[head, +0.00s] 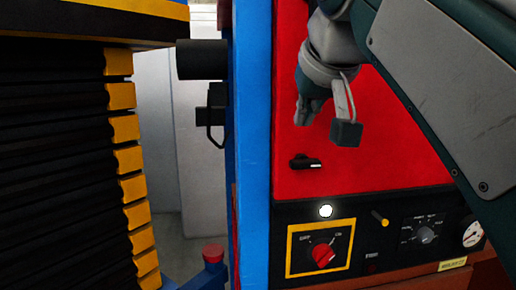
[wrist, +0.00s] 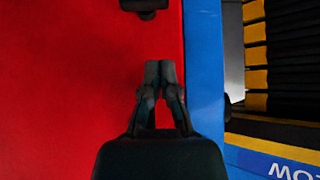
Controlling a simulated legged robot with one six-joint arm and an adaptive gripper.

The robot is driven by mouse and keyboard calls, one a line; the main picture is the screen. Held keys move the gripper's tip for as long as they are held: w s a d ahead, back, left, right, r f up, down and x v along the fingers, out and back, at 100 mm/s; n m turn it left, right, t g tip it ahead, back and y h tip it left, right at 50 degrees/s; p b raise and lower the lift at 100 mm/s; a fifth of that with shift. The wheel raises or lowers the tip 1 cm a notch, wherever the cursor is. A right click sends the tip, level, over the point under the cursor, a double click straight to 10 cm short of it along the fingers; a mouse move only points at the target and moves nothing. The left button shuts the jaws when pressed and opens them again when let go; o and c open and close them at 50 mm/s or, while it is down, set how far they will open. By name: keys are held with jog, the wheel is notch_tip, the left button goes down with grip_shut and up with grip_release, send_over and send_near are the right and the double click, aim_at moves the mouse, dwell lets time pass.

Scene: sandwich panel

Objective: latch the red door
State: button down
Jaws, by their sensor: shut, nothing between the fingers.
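The red door (head: 400,140) is a flat panel beside a blue frame post, and it looks flush with the panel. It also fills the left of the wrist view (wrist: 60,90). A small black latch handle (head: 306,162) lies roughly horizontal near the door's lower left corner. Its dark edge shows at the top of the wrist view (wrist: 146,4), mostly cut off. My gripper (head: 302,116) is in front of the door, above the handle and apart from it. In the wrist view its fingers (wrist: 160,68) are together with nothing between them.
The blue post (head: 252,140) stands left of the door. Below are a black control panel with a red knob (head: 322,254), a lit white button (head: 325,211) and a gauge (head: 473,234). A black and yellow bellows (head: 60,160) stands left, beyond a gap.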

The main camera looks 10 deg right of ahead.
send_over(290, 169)
jog(key=s+d, duration=0.1)
notch_tip(290, 169, down, 4)
jog(key=shift+s+f, duration=0.1)
jog(key=shift+f, duration=0.8)
jog(key=shift+a+f+n+h, duration=0.15)
jog(key=shift+a+n+h, duration=0.25)
jog(key=shift+h, duration=0.5)
jog(key=shift+a+f+n+h, duration=0.25)
jog(key=shift+n+h, duration=0.35)
jog(key=shift+h, duration=0.2)
jog(key=h, duration=0.1)
jog(key=n+h, duration=0.1)
jog(key=shift+a+f+t+h, duration=0.25)
jog(key=shift+f+t+h, duration=0.05)
jog(key=shift+f, duration=0.1)
jog(key=n+h, duration=0.1)
jog(key=f+n+h, duration=0.1)
jog(key=n+t+h, duration=0.1)
jog(key=h, duration=0.1)
jog(key=shift+a+f, duration=0.1)
jog(key=shift+f, duration=0.15)
jog(key=shift+f+n+h, duration=0.15)
jog(key=shift+n+h, duration=0.15)
jog(key=shift+n, duration=0.1)
jog(key=shift+f+n+t+h, duration=0.4)
jog(key=shift+n+t+h, duration=0.4)
jog(key=shift+t+h, duration=0.1)
dwell(0.8)
